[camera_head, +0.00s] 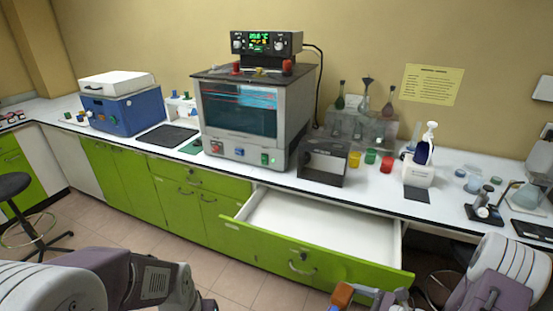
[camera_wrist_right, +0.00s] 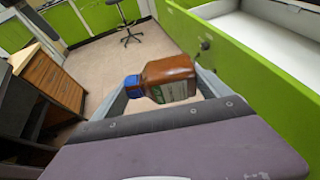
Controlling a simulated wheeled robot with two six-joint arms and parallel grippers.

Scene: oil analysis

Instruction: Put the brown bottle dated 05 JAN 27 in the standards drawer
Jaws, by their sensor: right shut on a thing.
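A brown bottle (camera_wrist_right: 168,72) with a blue cap (camera_wrist_right: 132,86) and a pale label lies sideways between the fingers of my right gripper (camera_wrist_right: 165,88), which is shut on it. The label's date is too small to read. In the head view the brown bottle (camera_head: 342,295) shows at the bottom edge, in front of the open drawer and outside it. The wide drawer (camera_head: 310,213) is pulled out, with a green front and an empty-looking white inside; its front also shows in the right wrist view (camera_wrist_right: 225,50). My left arm shows at bottom left, its gripper out of frame.
The counter above the drawer carries an oven-like instrument (camera_head: 245,115), a dark open box (camera_head: 323,161), coloured cups (camera_head: 370,156) and glassware. A black stool (camera_head: 20,190) stands at the left. A wooden cabinet (camera_wrist_right: 48,80) shows in the right wrist view. The floor between is clear.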

